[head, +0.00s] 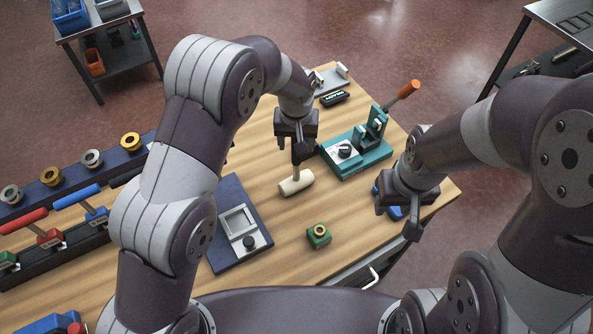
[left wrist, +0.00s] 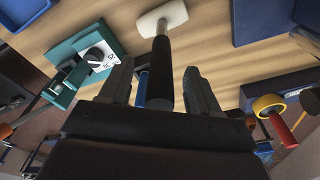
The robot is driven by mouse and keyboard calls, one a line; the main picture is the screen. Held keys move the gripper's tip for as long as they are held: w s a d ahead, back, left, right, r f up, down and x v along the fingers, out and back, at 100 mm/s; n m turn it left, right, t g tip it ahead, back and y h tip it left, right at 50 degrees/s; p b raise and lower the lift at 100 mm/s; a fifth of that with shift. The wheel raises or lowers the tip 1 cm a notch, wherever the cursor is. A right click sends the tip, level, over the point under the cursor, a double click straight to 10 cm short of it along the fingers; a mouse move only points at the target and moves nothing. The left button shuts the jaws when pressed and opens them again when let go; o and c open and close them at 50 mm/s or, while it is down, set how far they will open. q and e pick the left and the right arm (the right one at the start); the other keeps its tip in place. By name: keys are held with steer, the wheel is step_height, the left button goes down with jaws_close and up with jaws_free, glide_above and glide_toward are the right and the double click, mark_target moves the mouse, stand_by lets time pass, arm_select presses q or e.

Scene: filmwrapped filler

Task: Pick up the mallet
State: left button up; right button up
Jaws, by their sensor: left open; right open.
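The mallet has a cream head (head: 295,183) lying on the wooden table, with a dark handle running back from it under my left gripper (head: 297,148). In the left wrist view the mallet head (left wrist: 162,18) is at the top, and its dark handle (left wrist: 160,75) lies between the two open fingers of my left gripper (left wrist: 158,72). I cannot tell whether the fingers touch the handle. In the head view the gripper hides part of the handle. My right gripper (head: 396,216) is open and empty over the table's right edge, away from the mallet.
A teal fixture (head: 357,158) stands just right of the mallet. A green block with a brass ring (head: 318,235) lies in front. A dark blue board with a grey frame (head: 238,222) is at left. A blue thing is partly hidden under my right gripper.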

arm_select(q)
steer(key=shift+w, duration=0.1)
jaws_close()
